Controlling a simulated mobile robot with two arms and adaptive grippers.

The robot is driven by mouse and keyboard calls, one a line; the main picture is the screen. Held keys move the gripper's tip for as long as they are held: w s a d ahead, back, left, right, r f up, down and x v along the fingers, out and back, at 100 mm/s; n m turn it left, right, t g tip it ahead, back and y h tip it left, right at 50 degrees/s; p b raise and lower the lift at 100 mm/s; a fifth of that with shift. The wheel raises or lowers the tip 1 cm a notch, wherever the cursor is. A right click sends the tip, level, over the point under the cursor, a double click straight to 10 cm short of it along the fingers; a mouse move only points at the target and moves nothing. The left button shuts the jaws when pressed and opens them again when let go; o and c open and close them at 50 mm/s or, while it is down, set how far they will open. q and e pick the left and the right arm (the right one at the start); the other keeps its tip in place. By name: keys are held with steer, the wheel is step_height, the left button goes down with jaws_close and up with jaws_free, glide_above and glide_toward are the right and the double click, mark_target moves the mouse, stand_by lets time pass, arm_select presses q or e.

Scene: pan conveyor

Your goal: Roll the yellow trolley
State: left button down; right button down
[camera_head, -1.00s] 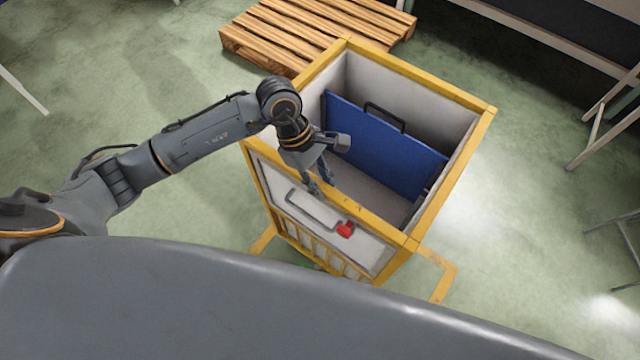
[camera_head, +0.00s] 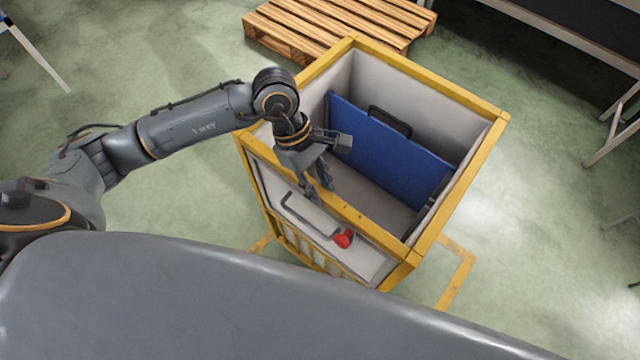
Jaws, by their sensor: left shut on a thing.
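The yellow trolley (camera_head: 478,160) is an open-topped box with a yellow frame and pale panels, standing just in front of my body. Its near panel has a grey bar handle (camera_head: 303,217) and a red knob (camera_head: 343,239). A blue panel (camera_head: 385,150) with a dark handle stands inside it. My left gripper (camera_head: 318,192) is at the trolley's near top rail, with its fingers to either side of it, shut on the rail. The trolley's lower near part is hidden behind my body. My right gripper is not in view.
A wooden pallet (camera_head: 340,27) lies on the floor just behind the trolley. A bench with pale legs (camera_head: 612,150) stands at the right, and another pale leg (camera_head: 40,55) shows at the upper left. Yellow floor markings (camera_head: 458,275) show by the trolley's base. Green floor is free to the left and right.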

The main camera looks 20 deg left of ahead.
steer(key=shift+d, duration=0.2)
arm_select(q)
steer(key=c, duration=1.2)
jaws_free()
steer(key=shift+o, duration=0.4)
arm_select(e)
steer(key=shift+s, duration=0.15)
arm_select(q)
steer(key=v, duration=1.2)
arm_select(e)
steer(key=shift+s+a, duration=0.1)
